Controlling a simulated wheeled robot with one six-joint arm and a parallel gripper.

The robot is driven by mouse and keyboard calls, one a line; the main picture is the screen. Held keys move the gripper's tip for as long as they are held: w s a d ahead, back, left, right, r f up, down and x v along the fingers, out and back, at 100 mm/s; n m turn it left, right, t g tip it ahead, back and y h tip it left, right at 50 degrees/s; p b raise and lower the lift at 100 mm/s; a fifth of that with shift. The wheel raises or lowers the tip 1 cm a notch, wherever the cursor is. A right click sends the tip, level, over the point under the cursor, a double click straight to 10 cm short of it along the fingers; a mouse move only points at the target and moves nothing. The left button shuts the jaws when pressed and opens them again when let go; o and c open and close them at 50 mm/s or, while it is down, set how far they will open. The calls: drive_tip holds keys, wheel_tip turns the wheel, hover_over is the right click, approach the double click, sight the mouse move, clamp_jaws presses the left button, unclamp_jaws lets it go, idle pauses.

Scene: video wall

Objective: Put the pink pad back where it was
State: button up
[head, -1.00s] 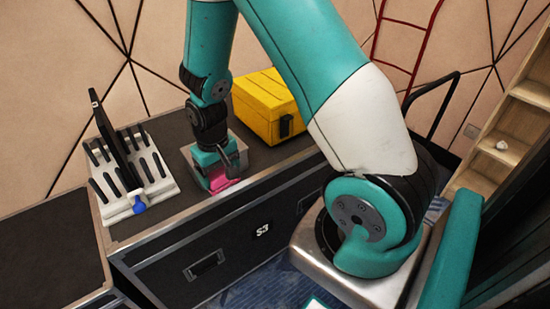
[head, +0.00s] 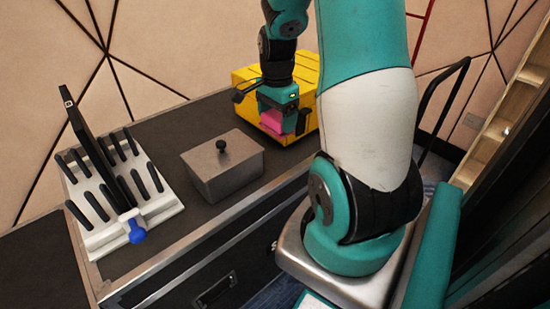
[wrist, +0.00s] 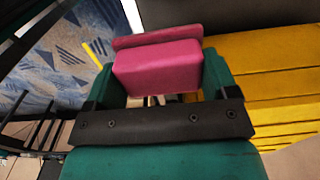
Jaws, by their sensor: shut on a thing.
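The pink pad (wrist: 158,66) is a thick pink block with a flat strip along one edge, held between the two green fingers in the wrist view. It also shows in the head view (head: 272,120), below my fingers. My gripper (head: 277,118) is shut on it, raised in front of the yellow case (head: 243,76). A grey metal box (head: 222,180) with a black knob on its lid stands on the case top (head: 150,128), left of my gripper. I cannot tell whether the pad touches anything below.
A white rack (head: 95,240) with black upright pegs, a dark tablet and a blue item stands at the left of the case top. The case's metal front edge (head: 205,232) runs below. Bare surface lies between rack and grey box.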

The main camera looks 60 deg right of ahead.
sight(276, 165)
wheel_tip(276, 165, down, 12)
drive_tip(key=shift+f+b, duration=0.15)
drive_tip(key=shift+b, duration=0.65)
drive_tip(key=shift+f, duration=0.15)
drive_tip(key=o, duration=0.8)
wheel_tip(276, 165, up, 12)
drive_tip(key=shift+r+p, duration=0.2)
drive_tip(key=shift+p, duration=0.7)
drive_tip(key=w+a+r+n+t+y, duration=0.1)
drive_tip(key=a+r+n, duration=0.2)
drive_tip(key=a+n, duration=0.35)
drive_tip(key=w+a+r+n, duration=0.2)
drive_tip(key=a+r+n, duration=0.15)
drive_tip(key=a, duration=0.65)
drive_tip(key=s+a+r+n+y, duration=0.1)
drive_tip(key=s+a+r+n, duration=0.1)
drive_tip(key=s+a+n, duration=0.4)
drive_tip(key=s+a+r+n+g+y, duration=0.1)
drive_tip(key=s+a+r+n+y, duration=0.1)
drive_tip(key=s+a+n, duration=0.5)
drive_tip(key=a+r+n, duration=0.1)
drive_tip(key=a+n, duration=0.3)
drive_tip(key=a, duration=0.2)
drive_tip(key=shift+r+n, duration=0.35)
drive_tip(key=shift+n, duration=0.05)
